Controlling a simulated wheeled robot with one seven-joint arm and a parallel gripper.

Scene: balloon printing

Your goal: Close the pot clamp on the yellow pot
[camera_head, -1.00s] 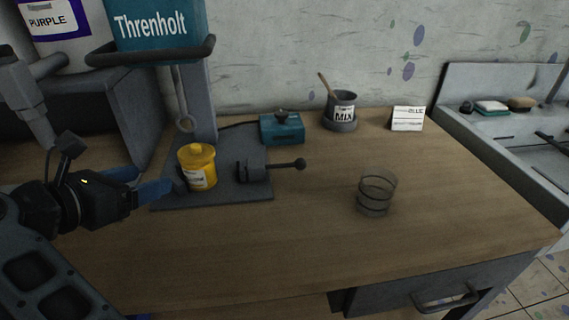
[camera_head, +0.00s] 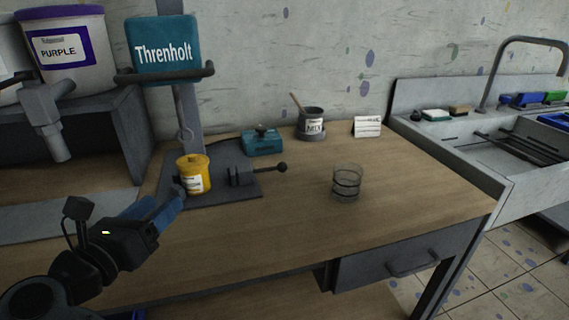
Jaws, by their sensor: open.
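The pot clamp (camera_head: 240,177) is a dark block to the right of the pot. Its lever ends in a round knob (camera_head: 282,167) pointing right, and a gap shows between clamp and pot. My gripper (camera_head: 170,207) has blue fingers and is open, at lower left in front of the pot. Nothing shows between its fingers. Its fingertips come close to the pot's lower left in the picture; I cannot tell if they touch.
The teal Threnholt tank (camera_head: 163,48) stands above the base plate. A teal box (camera_head: 262,142), a mix cup (camera_head: 312,123) and a white card (camera_head: 367,127) stand at the back. A clear glass (camera_head: 346,182) is to the right. The front of the table is clear.

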